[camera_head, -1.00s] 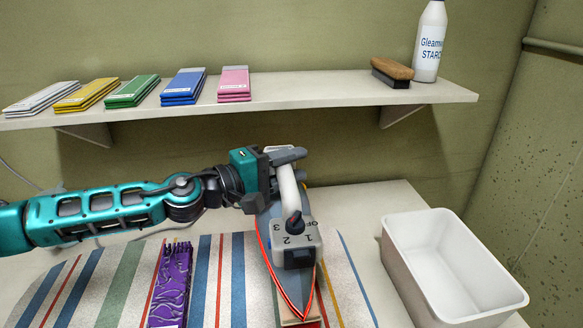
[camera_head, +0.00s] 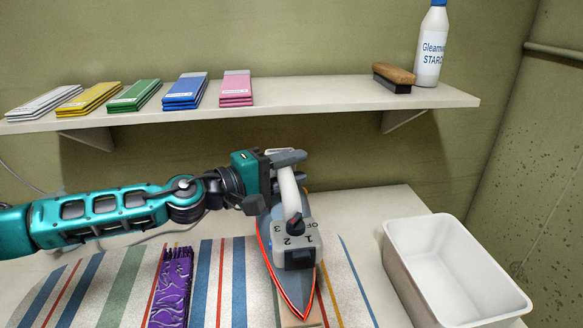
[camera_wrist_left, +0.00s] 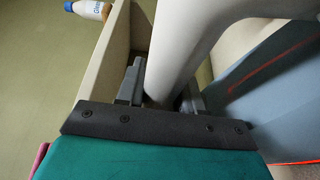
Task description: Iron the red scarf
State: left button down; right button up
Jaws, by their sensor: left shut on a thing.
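My left gripper (camera_head: 290,172) is shut on the white handle of the iron (camera_head: 284,262), over the board with the striped cover (camera_head: 205,285). The iron is grey-blue with a red edge line and a dial marked OFF, 1, 2, 3. In the left wrist view the iron's handle (camera_wrist_left: 185,45) runs between the fingers (camera_wrist_left: 160,88). A tan strip (camera_head: 299,320) shows under the iron at the bottom edge. I cannot make out the red scarf; the iron hides what lies beneath it. My right gripper is not in view.
A purple patterned folded cloth (camera_head: 171,288) lies on the board left of the iron. An empty white bin (camera_head: 398,262) stands to the right. The shelf (camera_head: 320,98) above holds folded coloured stacks, a brush (camera_head: 393,76) and a starch bottle (camera_head: 431,50).

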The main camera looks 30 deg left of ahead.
pick_arm(q)
jog(key=shift+s+d+p, duration=0.65)
jog(key=shift+s+d, duration=0.45)
jog(key=shift+s, duration=0.3)
dwell(0.5)
jog(key=shift+w+a, duration=0.55)
jog(key=shift+w, duration=0.15)
dwell(0.6)
jog(key=shift+r, duration=0.1)
dwell(0.4)
notch_tip(320, 180, up, 3)
jog(key=shift+f+p, duration=0.1)
jog(key=shift+p, duration=1.15)
jog(key=shift+r+p, duration=0.35)
jog(key=shift+r, duration=2.85)
jog(key=shift+f, duration=0.15)
